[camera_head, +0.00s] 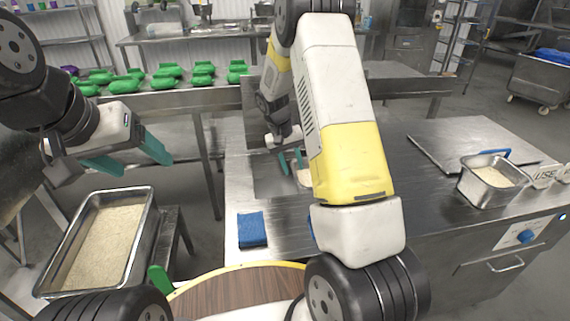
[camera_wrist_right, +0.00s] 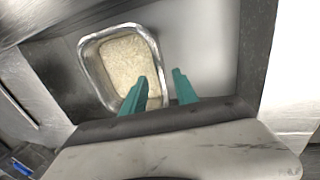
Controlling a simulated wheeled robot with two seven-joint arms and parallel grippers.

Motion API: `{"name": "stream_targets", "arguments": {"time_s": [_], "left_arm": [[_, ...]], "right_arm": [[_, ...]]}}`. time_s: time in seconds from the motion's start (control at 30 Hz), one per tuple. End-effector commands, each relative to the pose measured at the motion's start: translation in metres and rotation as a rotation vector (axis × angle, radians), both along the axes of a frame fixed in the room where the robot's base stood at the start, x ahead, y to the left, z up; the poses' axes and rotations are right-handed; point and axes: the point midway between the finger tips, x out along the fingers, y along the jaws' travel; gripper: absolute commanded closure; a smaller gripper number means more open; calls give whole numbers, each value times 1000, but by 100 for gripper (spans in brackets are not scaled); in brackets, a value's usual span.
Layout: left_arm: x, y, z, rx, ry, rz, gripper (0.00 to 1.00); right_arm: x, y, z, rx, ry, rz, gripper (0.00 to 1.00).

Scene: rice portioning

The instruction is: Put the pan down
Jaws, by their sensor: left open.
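A small metal pan with pale grains in it (camera_wrist_right: 92,52) sits on a grey surface in the right wrist view. In the head view only a pale patch of its contents (camera_head: 304,178) shows, the rest hidden behind my right arm. My right gripper (camera_wrist_right: 160,76) is open. Its left finger overlaps the pan's inside and its right finger lies outside the rim, with a gap between them; I cannot tell whether either touches. In the head view the right gripper (camera_head: 291,162) points down over the steel table. My left gripper (camera_head: 130,157) is open and empty above the large tray.
A large deep tray of grains (camera_head: 151,214) stands at the left. A blue sponge (camera_head: 252,229) lies near the table's left edge. Another metal pan with grains (camera_head: 466,185) stands at the right. Green bags (camera_head: 165,77) lie at the back. The steel table (camera_head: 430,220) has bare room right of my arm.

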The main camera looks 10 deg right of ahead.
Motion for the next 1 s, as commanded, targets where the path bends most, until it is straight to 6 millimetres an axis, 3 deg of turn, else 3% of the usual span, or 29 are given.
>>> {"name": "stream_targets", "arguments": {"time_s": [0.1,0.37,0.47,0.7,1.0], "left_arm": [[0,0,0,0,0,0,28],[0,0,0,0,0,0,28],[0,0,0,0,0,0,28],[0,0,0,0,0,0,28],[0,0,0,0,0,0,28]], "right_arm": [[1,5,21,0,-3,1,65],[-2,10,47,11,-9,-2,65],[-11,12,69,41,-34,-1,65],[-58,20,149,161,-137,12,65],[-138,31,224,287,-282,60,65]]}}
